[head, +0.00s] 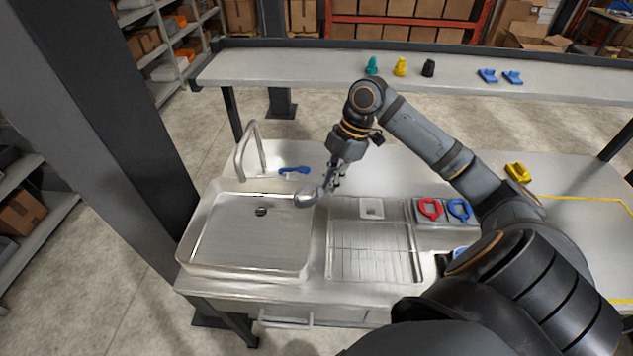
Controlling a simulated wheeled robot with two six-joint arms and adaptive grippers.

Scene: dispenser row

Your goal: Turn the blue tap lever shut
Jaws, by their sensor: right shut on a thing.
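The blue tap lever (295,170) lies on the counter behind the sink, to the right of the curved metal tap (248,150). My right gripper (332,184) is in front of and to the right of the lever, apart from it. It points down near the sink's right back corner. It is shut on a shiny rounded metal thing, like a ladle or scoop (309,197), which hangs at the sink's right rim. The fingertips are small and partly hidden. My left gripper is not in view.
The sink basin (240,245) is empty, with a dark drain. A wire rack (370,250) lies to its right. Red (430,209) and blue (459,210) ring handles sit farther right. A back shelf (300,65) holds small colored pieces. A yellow piece (517,172) lies at right.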

